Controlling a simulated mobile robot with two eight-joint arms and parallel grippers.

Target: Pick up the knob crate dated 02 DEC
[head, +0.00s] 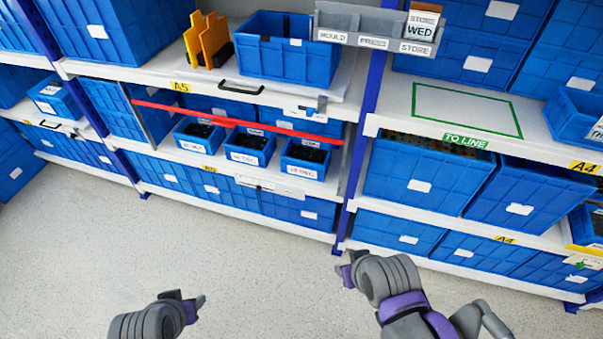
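Three small open blue crates stand in a row on the middle shelf below the A5 tag: a left crate (199,134), a middle crate (249,145) and a right crate (305,157). Each holds dark parts and has a white front label. The dates are too small to read, so I cannot tell which is 02 DEC. A red bar (240,122) runs across the bay above the crates' fronts. My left gripper (190,299) and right gripper (349,270) are over the floor in front of the shelves, away from the crates. I cannot tell their finger openings.
A larger blue bin (287,55) and orange dividers (208,40) stand above. A blue upright (361,130) separates the right bay, with a green-outlined space (465,108). The floor is clear.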

